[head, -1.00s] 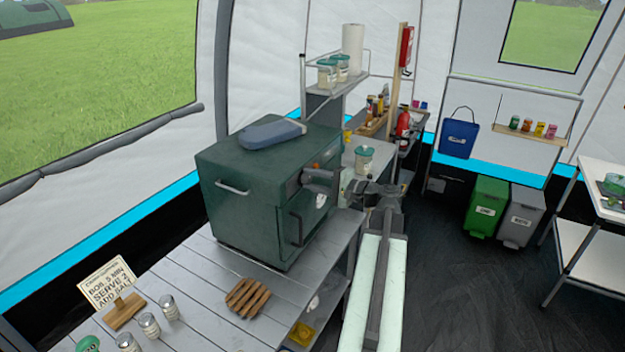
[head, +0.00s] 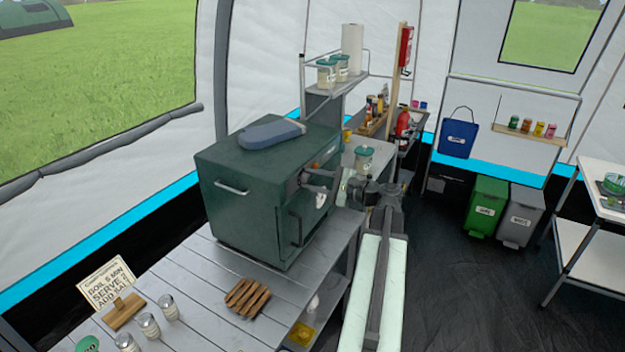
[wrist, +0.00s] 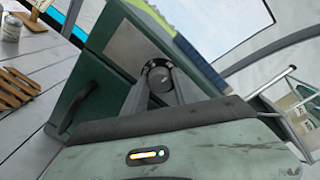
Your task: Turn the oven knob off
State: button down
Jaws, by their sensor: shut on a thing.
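The oven (head: 250,215) is a dark green box on the slatted table. Its front faces right in the head view. The round dark oven knob (wrist: 157,76) shows in the wrist view, on a grey panel of the oven front. My gripper (wrist: 160,82) has one finger on each side of the knob and is shut on it. In the head view my gripper (head: 306,177) reaches the upper part of the oven front and hides the knob there. A small light mark shows on the knob face.
A blue-grey item (head: 271,133) lies on top of the oven. A wooden trivet (head: 247,296), several jars and a sign (head: 108,287) are on the table (head: 205,315). A counter with a jar (head: 363,158) stands behind the oven. The floor to the right is clear.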

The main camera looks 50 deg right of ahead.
jog(key=shift+f, duration=0.1)
jog(key=c, duration=1)
grip_release()
jog(key=v, duration=0.8)
